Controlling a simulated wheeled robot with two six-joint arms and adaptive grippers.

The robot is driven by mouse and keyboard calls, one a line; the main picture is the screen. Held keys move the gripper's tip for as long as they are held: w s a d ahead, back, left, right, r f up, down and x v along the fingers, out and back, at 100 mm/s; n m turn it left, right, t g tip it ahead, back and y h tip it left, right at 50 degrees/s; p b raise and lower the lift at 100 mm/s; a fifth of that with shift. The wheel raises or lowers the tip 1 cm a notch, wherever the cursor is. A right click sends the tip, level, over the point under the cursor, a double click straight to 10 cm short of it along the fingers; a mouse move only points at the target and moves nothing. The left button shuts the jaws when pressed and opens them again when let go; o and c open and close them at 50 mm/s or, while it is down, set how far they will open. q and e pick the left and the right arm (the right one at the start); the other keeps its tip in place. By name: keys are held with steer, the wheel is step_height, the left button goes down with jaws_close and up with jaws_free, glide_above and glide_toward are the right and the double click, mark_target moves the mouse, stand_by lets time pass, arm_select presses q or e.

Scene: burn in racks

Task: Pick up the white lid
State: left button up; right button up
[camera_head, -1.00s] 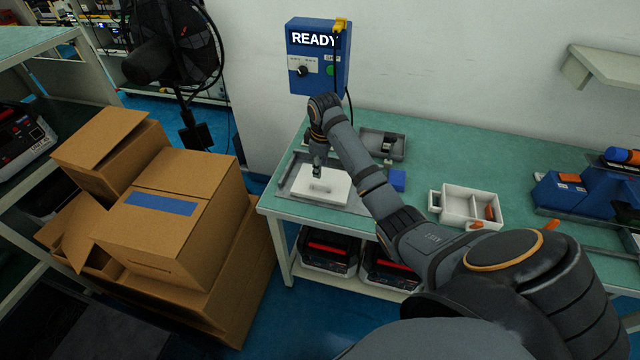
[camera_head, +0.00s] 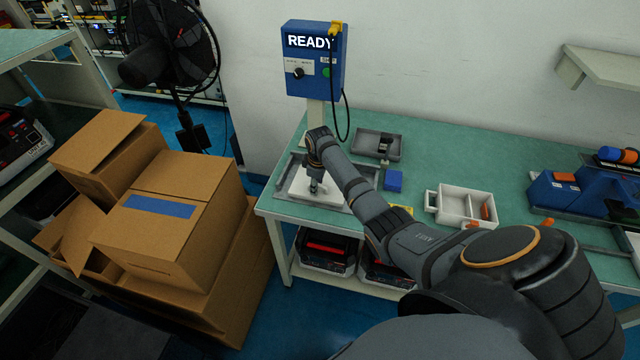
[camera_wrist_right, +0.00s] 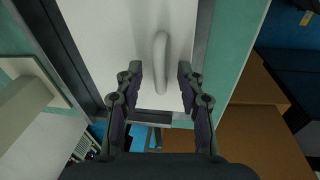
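The white lid (camera_head: 299,184) lies in a grey tray-like frame at the left end of the green bench. In the right wrist view the lid (camera_wrist_right: 105,30) shows a raised white bar handle (camera_wrist_right: 162,50). My right gripper (camera_head: 315,190) is over the lid and hides part of it and the handle in the head view. In the right wrist view my right gripper (camera_wrist_right: 160,82) is open, with a finger on each side of the handle's near end and a gap on both sides. I cannot tell its exact height above the lid. My left gripper is in neither view.
A blue READY box (camera_head: 315,57) stands behind the lid. A grey tray (camera_head: 368,145), a blue block (camera_head: 393,180) and a white divided bin (camera_head: 448,212) are to the right. Cardboard boxes (camera_head: 190,180) are stacked left of the bench.

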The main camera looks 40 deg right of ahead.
jaws_close()
steer(key=shift+r, duration=0.2)
stand_by(0.3)
steer(key=shift+r, duration=0.35)
steer(key=s+a+r, duration=0.8)
steer(key=s+r, duration=0.3)
steer(key=r, duration=0.1)
steer(key=shift+s, duration=0.35)
